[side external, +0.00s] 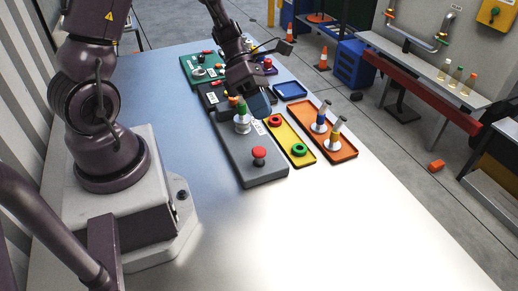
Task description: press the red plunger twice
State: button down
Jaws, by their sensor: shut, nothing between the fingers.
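A red mushroom-shaped plunger (259,153) stands up from the near end of a long grey panel (232,150). Its red cap sits on a dark stem, and nothing touches it. My gripper (262,108) is above the far part of the panel, beyond the red plunger. It is shut and empty, with its fingers pointing down. A green-topped piece on a white base (242,120) stands on the same panel, just left of my fingers. I cannot tell how far above the panel my fingertips are.
Right of the panel are a yellow tray (287,135) with red and green rings and an orange tray (344,153) with upright pieces. A blue tray (290,90) lies behind them. A green panel (190,72) stands farther back. The near tabletop is clear.

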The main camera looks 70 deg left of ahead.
aim_at(262, 150)
jog(key=shift+f, duration=3.6)
jog(key=shift+f, duration=0.1)
jog(key=shift+f, duration=0.3)
jog(key=shift+f, duration=1.35)
dwell(0.4)
jog(key=shift+r, duration=1.8)
jog(key=shift+r, duration=2.5)
